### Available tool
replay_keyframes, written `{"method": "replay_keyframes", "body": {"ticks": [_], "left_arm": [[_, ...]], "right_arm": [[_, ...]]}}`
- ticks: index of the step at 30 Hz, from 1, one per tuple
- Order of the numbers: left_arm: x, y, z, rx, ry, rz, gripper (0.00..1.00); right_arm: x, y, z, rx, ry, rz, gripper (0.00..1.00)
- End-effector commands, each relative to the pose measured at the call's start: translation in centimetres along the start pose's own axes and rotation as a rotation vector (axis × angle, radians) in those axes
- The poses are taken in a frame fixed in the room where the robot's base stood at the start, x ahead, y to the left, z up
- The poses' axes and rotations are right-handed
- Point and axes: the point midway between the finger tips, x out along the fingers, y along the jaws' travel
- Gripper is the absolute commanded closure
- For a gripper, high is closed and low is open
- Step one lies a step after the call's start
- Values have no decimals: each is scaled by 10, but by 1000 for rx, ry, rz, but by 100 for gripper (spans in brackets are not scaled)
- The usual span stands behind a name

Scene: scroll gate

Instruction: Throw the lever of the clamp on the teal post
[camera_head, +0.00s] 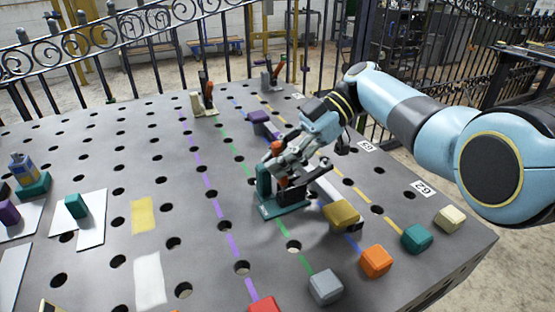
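The clamp on the teal post (265,185) stands near the middle of the perforated table, on a flat teal base (282,209). A dark arm of the clamp reaches right from the post. Its orange-red lever grip (277,148) stands up above the post. My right gripper (280,160) comes in from the upper right, with its fingers at the lever grip. The fingers partly cover the lever, and I cannot tell whether they are closed on it. My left gripper is not in view.
Two similar clamps stand farther back, one on a cream post (196,103) and one on a grey post (267,80). A purple block (260,117) lies behind my gripper. Yellow (342,213), orange (376,260), teal (416,238) and grey (325,286) blocks lie at the front right.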

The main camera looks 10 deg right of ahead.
Motion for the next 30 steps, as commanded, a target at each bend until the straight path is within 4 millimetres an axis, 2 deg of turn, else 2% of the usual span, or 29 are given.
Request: {"method": "replay_keyframes", "body": {"ticks": [1, 5, 12, 15, 19, 27, 30], "left_arm": [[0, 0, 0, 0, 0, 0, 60], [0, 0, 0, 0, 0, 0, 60], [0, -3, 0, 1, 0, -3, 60], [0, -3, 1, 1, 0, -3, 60], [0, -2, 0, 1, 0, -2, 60], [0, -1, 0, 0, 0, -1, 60], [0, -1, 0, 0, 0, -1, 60]], "right_arm": [[-1, 0, 0, -1, -1, 1, 76], [0, 0, 0, 0, -1, 0, 60], [0, 0, 0, 1, 0, -1, 60], [-6, 0, 0, 2, -1, 0, 60], [-26, 0, 0, 1, -2, 1, 60], [-87, 1, 0, 3, -2, 1, 60], [-104, 1, 0, 2, -2, 1, 60]]}}
